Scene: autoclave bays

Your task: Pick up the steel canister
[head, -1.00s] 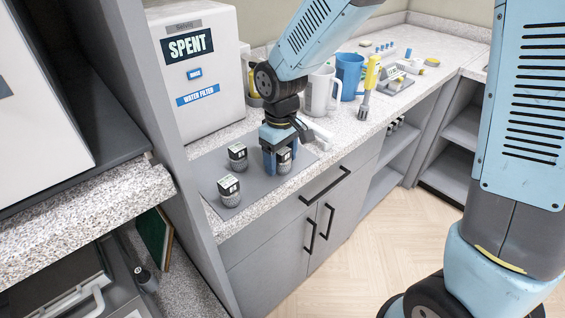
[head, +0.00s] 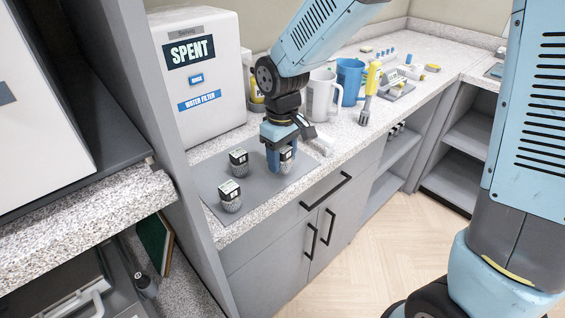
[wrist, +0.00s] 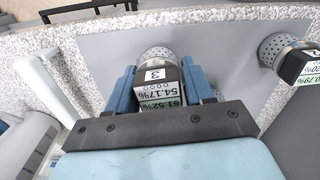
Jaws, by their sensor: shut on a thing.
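My gripper (head: 280,160) points down over the grey mat (head: 250,187) on the counter. It is shut on a small steel canister (head: 286,154) with a perforated lower body and a black-and-white label block on top. In the wrist view the held canister (wrist: 157,62) sits between the two blue fingers, its label showing "3" and percentages. Two similar canisters stand on the mat: one at the back left (head: 238,163) and one at the front left (head: 230,195). One of these also shows at the right of the wrist view (wrist: 285,52). I cannot tell whether the held canister touches the mat.
A white box marked SPENT (head: 198,75) stands behind the mat. A white jug (head: 322,93), a blue jug (head: 349,78) and a yellow-handled tool (head: 370,90) stand to the right. A grey partition (head: 150,110) rises at the left. The mat's front right is clear.

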